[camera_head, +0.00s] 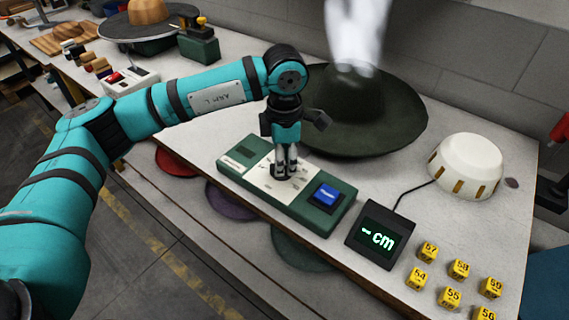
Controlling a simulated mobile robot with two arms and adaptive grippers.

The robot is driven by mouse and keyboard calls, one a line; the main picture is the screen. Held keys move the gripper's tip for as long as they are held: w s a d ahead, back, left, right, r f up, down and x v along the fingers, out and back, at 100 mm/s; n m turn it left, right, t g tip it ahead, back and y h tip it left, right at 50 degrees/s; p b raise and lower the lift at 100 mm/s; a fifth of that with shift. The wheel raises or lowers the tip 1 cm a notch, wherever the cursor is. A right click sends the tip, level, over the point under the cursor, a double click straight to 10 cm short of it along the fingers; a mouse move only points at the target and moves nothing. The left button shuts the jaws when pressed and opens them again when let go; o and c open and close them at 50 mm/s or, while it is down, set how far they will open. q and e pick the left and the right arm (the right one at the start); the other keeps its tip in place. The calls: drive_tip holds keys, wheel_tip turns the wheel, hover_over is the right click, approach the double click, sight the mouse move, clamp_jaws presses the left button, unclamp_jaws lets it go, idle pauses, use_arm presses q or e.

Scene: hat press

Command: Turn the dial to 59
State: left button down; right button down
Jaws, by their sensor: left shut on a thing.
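A green control panel (318,217) with a pale dial plate (255,184) lies on the workbench. My left gripper (285,170) points down over the dial plate and is shut on the dial, which its fingers mostly hide. I cannot read where the dial points. A blue button (326,195) sits at the panel's right end. A black display (374,235) beside the panel shows a dash and "cm" in green. My right gripper is not in view.
A dark wide-brimmed hat (400,110) with white steam above it lies behind the panel. A white dome (470,163) stands at the right. Several yellow numbered cubes (450,298) sit at the front right. Coloured felt discs (300,250) show below the bench's front edge.

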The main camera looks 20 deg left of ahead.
sight(285, 165)
use_arm(q)
drive_tip(key=shift+r, duration=0.15)
idle(0.3)
drive_tip(key=c, duration=1.2)
unclamp_jaws()
drive_tip(key=shift+c, duration=0.2)
wheel_tip(285, 165, up, 12)
